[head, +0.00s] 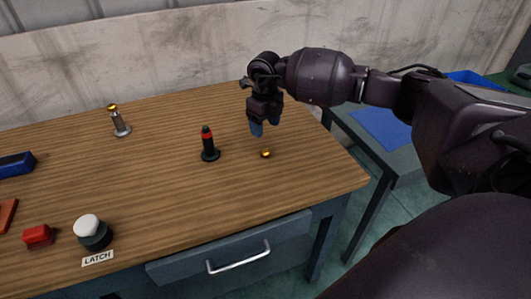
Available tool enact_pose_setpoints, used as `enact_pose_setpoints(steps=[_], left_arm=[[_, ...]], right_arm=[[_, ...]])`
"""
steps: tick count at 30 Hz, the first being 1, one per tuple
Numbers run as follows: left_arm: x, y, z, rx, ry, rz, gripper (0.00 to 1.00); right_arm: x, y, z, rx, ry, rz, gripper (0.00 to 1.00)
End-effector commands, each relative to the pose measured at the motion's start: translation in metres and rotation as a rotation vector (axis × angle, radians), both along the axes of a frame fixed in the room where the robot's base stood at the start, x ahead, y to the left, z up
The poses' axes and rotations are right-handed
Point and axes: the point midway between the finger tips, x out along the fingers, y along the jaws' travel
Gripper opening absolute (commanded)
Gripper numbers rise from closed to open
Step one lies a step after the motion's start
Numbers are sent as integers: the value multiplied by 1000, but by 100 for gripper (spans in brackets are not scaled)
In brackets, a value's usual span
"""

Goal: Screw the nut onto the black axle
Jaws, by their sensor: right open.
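The black axle (208,145) stands upright on the wooden table, on a round black base, with a red band near its top. A small gold nut (266,154) lies on the table to the right of the axle. My right gripper (264,129) points down above and behind the nut, apart from it. Its blue-grey fingertips are open and nothing shows between them. My left gripper is not in view.
A white-topped button (88,227) with a LATCH label stands at the front left. Table space around the axle is clear.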

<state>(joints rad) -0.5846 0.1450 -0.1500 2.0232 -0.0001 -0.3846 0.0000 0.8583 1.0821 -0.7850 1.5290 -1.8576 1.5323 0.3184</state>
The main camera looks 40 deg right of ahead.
Motion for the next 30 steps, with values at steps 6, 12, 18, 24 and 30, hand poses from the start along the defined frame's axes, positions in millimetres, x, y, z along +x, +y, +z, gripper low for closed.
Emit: enact_pose_setpoints(steps=[6,12,18,24,30], left_arm=[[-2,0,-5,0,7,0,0],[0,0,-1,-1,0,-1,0],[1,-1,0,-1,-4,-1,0],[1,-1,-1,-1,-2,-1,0],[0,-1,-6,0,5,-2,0]], right_arm=[[-1,0,-34,0,4,0,64],[0,0,-41,1,1,0,64],[0,0,-41,0,1,0,64],[-2,0,-54,0,3,-1,64],[-3,0,-82,1,4,-1,64]])
